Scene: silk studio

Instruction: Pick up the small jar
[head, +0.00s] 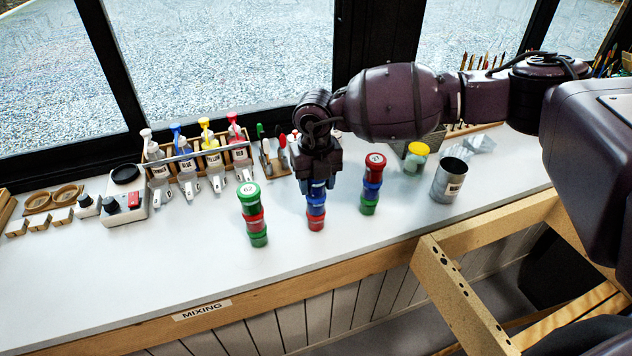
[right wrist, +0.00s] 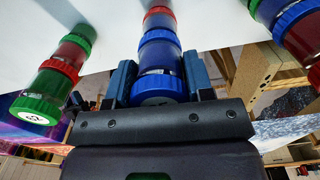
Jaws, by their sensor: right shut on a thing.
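Three stacks of small coloured jars stand on the white bench. In the head view my right gripper (head: 318,175) comes down from above on the middle stack and is shut on its top blue jar (head: 317,187). In the right wrist view its two fingers (right wrist: 161,80) sit on either side of this blue jar (right wrist: 160,84). Below it are another blue jar (head: 316,209) and a red jar (head: 316,224); the stack looks upright and together. The left stack (head: 254,220) is green, red and green. The right stack (head: 371,185) is red, blue and green. My left gripper is out of view.
Squeeze bottles in a rack (head: 200,160) and a switch box (head: 126,192) stand at the back left. A metal can (head: 449,181) and a yellow-lidded jar (head: 415,158) stand to the right. The bench front, by the MIXING label (head: 202,310), is clear.

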